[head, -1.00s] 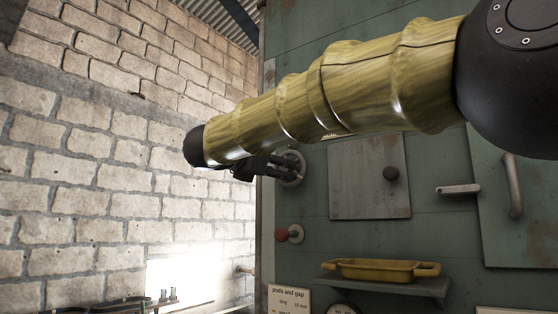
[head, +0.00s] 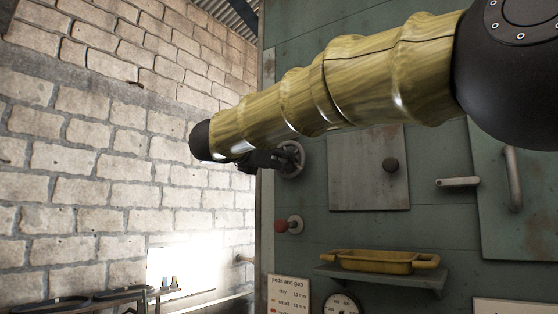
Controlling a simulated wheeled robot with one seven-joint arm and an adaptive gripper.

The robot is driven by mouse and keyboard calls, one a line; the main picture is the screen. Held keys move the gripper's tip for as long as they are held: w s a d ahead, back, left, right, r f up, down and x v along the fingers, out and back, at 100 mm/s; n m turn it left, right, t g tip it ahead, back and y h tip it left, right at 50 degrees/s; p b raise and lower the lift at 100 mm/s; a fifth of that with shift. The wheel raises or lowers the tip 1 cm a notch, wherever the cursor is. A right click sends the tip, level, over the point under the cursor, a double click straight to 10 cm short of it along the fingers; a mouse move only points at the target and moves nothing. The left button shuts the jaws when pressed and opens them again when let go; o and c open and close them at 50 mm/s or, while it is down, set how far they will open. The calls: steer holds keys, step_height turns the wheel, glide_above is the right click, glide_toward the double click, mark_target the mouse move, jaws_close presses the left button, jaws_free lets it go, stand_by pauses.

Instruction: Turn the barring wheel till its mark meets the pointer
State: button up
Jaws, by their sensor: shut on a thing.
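A small grey handwheel (head: 292,159), which I take for the barring wheel, stands at the left edge of the green cabinet. My gripper (head: 276,159), dark and partly hidden under my yellow arm, meets the wheel's left side and is shut on it. The arm crosses in front from the upper right. The fingertips are too dark and small to make out clearly. I cannot make out the wheel's mark or the pointer.
A red knob (head: 282,226) sits below the wheel. A yellow tray (head: 380,261) rests on a shelf (head: 430,282). A brick wall (head: 90,160) stands to the left.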

steer(key=shift+f+b, duration=0.1)
steer(key=shift+b, duration=0.35)
steer(key=n+b, duration=0.3)
steer(key=b, duration=0.1)
steer(key=shift+f, duration=0.1)
steer(key=n, duration=0.1)
steer(key=n+b, duration=0.1)
steer(key=n, duration=0.1)
steer(key=shift+s+d+r+n, duration=0.1)
steer(key=shift+r+n, duration=0.1)
steer(key=shift+n, duration=0.1)
steer(key=shift+s+d+r+n+p, duration=0.1)
steer(key=shift+n+p, duration=0.75)
steer(key=shift+n, duration=2.2)
steer(key=shift+w+a+r+n+p, duration=0.15)
steer(key=shift+n+p, duration=0.75)
steer(key=shift+n, duration=2.1)
steer(key=shift+s+d+r+n+p, duration=0.15)
steer(key=shift+n+p, duration=0.7)
steer(key=shift+n, duration=2.2)
steer(key=shift+f, duration=0.1)
